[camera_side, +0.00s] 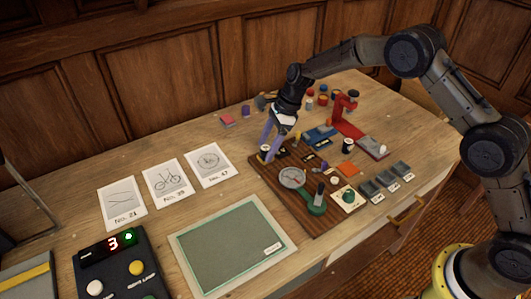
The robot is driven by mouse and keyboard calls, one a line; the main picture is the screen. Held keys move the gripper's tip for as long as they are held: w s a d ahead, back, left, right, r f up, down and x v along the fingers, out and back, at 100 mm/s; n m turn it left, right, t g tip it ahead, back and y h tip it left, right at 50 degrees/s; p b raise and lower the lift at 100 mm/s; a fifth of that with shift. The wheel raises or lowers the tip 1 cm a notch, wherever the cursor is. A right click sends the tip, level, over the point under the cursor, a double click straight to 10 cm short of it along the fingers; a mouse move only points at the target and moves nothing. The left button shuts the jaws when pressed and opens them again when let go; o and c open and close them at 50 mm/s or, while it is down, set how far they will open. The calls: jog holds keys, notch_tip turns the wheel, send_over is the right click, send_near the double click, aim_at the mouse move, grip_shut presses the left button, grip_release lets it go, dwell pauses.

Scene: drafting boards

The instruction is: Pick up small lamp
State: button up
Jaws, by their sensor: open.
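My gripper (270,150) has purple fingers and is open, pointing down at the back left corner of the brown board (262,180). A small pale, dark-banded cylinder (264,149) is at the fingertips; I cannot tell whether they touch it. No thing is clearly a small lamp. A red upright piece with a dark head (344,106) stands to the right of my gripper. A green-handled piece with a round grey disc (293,178) lies on the board in front of my gripper.
Small parts crowd the board, with grey trays (386,179) at its right. Three picture cards (167,177) lie to the left. A green mat (232,246) and a dark button box (120,268) are in front. Coloured pots (322,99) stand behind.

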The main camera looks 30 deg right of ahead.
jog(key=shift+r, duration=0.1)
grip_shut()
dwell(0.4)
